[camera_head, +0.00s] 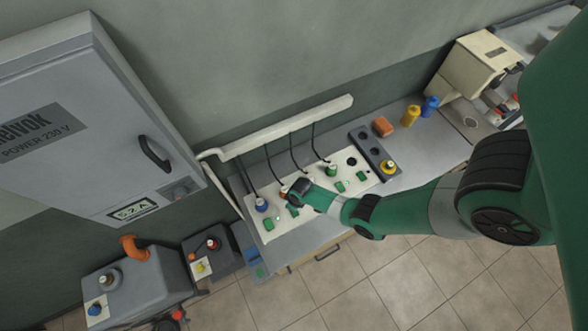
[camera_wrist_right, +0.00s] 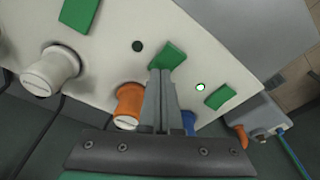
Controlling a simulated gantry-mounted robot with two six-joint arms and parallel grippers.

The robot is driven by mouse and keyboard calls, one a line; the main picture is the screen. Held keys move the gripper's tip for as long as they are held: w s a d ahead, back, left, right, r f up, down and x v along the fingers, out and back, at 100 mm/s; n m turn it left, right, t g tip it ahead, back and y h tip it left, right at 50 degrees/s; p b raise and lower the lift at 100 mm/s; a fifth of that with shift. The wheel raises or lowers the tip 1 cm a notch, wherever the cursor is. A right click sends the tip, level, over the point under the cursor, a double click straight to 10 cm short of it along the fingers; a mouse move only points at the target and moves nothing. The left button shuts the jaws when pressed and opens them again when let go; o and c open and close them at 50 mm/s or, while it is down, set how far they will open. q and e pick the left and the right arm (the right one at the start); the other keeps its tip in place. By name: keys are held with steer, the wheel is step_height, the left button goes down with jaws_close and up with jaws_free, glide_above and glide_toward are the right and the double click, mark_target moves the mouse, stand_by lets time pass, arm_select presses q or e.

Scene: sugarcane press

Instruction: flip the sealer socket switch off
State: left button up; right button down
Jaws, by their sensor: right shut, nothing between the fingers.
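A white socket panel (camera_head: 312,196) lies on the grey bench with a row of plugs and green rocker switches. My right gripper (camera_head: 290,192) is over its left half, shut and empty. In the right wrist view my shut fingertips (camera_wrist_right: 160,72) are at the lower edge of a green switch (camera_wrist_right: 173,54); I cannot tell if they touch. An orange plug (camera_wrist_right: 128,104) is left of the fingers, a blue plug (camera_wrist_right: 189,123) partly hidden to their right. A lamp (camera_wrist_right: 200,87) glows green; another (camera_wrist_right: 138,46) is dark. No label shows which socket is the sealer's. My left gripper is not in view.
Black cords hang from a white rail (camera_head: 290,128) behind the panel. A dark block with holes (camera_head: 373,153) is beyond the panel's right end. A grey cabinet (camera_head: 85,110) stands at left.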

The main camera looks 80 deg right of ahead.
step_height(320, 180, up, 7)
steer(key=p, duration=0.6)
stand_by(0.5)
